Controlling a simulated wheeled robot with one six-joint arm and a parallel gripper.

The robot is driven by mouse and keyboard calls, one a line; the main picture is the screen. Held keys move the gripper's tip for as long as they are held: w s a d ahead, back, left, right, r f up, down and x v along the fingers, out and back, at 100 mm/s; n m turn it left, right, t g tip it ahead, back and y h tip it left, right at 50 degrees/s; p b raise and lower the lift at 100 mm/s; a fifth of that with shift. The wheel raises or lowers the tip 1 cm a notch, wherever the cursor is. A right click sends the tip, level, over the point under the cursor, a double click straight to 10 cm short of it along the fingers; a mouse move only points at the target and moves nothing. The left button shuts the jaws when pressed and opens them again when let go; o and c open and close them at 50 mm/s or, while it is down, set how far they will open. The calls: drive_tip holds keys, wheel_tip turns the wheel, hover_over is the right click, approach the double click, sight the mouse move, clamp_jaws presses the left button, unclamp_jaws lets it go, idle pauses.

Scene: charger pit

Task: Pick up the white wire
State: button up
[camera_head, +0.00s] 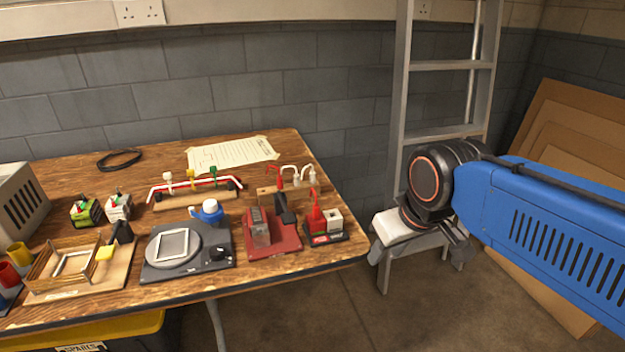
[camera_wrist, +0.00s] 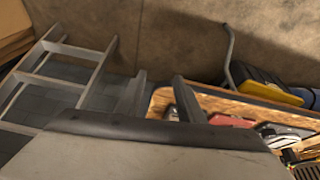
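A white wire (camera_head: 290,168) arches between red and white upright connectors on a small wooden block at the table's back right. Another pale wire, beside red and dark ones, lies on a long wooden holder (camera_head: 195,198) with white, yellow and green plugs. I cannot tell for sure which one is meant. My gripper (camera_head: 418,254) is off the table's right edge, well apart from both wires. In the wrist view its two fingers (camera_wrist: 164,98) stand apart with nothing between them. No white wire can be made out in the wrist view.
A ladder (camera_head: 445,65) stands behind my gripper. Cardboard sheets (camera_head: 570,120) lean at right.

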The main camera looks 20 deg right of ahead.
drive_tip(key=w+a+r+n+g, duration=0.2)
drive_tip(key=w+r+n, duration=0.6)
drive_tip(key=w+r, duration=0.55)
wheel_tip(320, 180, up, 7)
drive_tip(key=n+g, duration=0.2)
drive_tip(key=n, duration=0.5)
hover_over(313, 172)
wheel_tip(313, 172, down, 18)
drive_tip(key=shift+w+r, duration=0.1)
drive_tip(key=shift+r, duration=0.1)
clamp_jaws()
